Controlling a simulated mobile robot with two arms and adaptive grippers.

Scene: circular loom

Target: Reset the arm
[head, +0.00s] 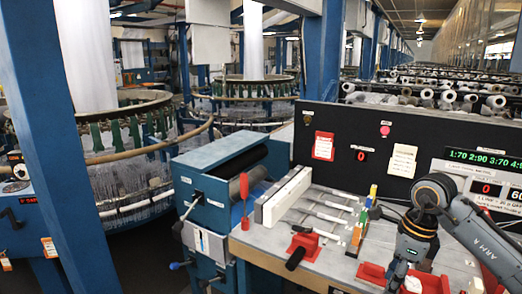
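My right arm (484,238) comes in from the lower right. It is grey and dark with orange rings and bends at a joint above the worktable (342,270). Its wrist points down, and my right gripper (397,281) is at the bottom of the view over the front right of the table, by a red fixture (371,272). The fingers are small and partly cut off or hidden, so I cannot tell whether they are open or hold anything. My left arm and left gripper are not in view.
A white block (283,196), coloured upright pieces (362,218) and a red clamp (302,248) are on the table. A blue roller machine (215,185) with a red lever (244,187) stands left. A black panel (345,135) rises behind. A blue post (50,140) is far left.

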